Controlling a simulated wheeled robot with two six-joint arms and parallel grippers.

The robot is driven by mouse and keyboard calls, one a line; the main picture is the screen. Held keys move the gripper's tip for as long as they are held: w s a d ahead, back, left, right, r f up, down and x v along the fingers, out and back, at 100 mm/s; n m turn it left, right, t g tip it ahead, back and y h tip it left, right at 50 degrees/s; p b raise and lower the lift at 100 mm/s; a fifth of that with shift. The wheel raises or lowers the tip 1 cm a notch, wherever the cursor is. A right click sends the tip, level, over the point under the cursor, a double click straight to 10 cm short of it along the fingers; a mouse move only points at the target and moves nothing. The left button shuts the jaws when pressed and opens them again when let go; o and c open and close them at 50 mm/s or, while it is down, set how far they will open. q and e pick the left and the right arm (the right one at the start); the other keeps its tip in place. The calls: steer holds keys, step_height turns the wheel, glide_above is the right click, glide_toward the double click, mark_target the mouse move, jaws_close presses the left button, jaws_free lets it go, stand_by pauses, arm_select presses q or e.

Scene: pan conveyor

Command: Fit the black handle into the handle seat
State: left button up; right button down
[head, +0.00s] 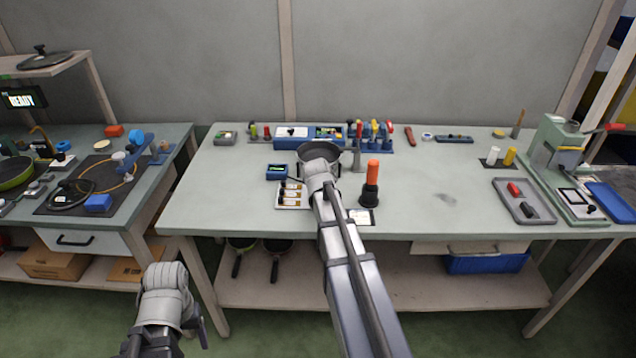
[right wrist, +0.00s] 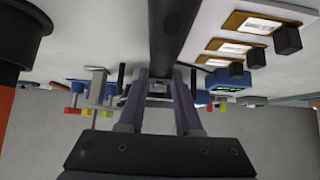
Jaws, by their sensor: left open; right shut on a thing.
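My right gripper (right wrist: 164,82) is shut on a long black bar, the black handle (right wrist: 173,35), which runs from between its fingers to the top edge of the right wrist view. In the head view my right arm reaches over the table to just in front of a dark round pan (head: 318,151), and its wrist hides the fingers and the handle. I cannot make out the handle seat or whether the handle touches it. My left gripper (head: 165,335) is open and empty at the lower left, in front of the tables and over the floor.
An orange-topped black tool (head: 372,170) stands upright just right of my right arm. A board with several cards and black knobs (head: 280,203) lies left of it. Racks and a blue box (head: 291,132) line the back.

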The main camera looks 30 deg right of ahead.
steer(key=shift+w+d, duration=0.4)
steer(key=shift+w, duration=0.3)
steer(key=shift+w+d, duration=0.4)
steer(key=shift+w, duration=0.25)
steer(key=c, duration=0.5)
jaws_free()
steer(key=p+v, duration=0.5)
steer(key=v, duration=0.3)
steer(key=shift+p, duration=0.3)
steer(key=shift+f, duration=0.1)
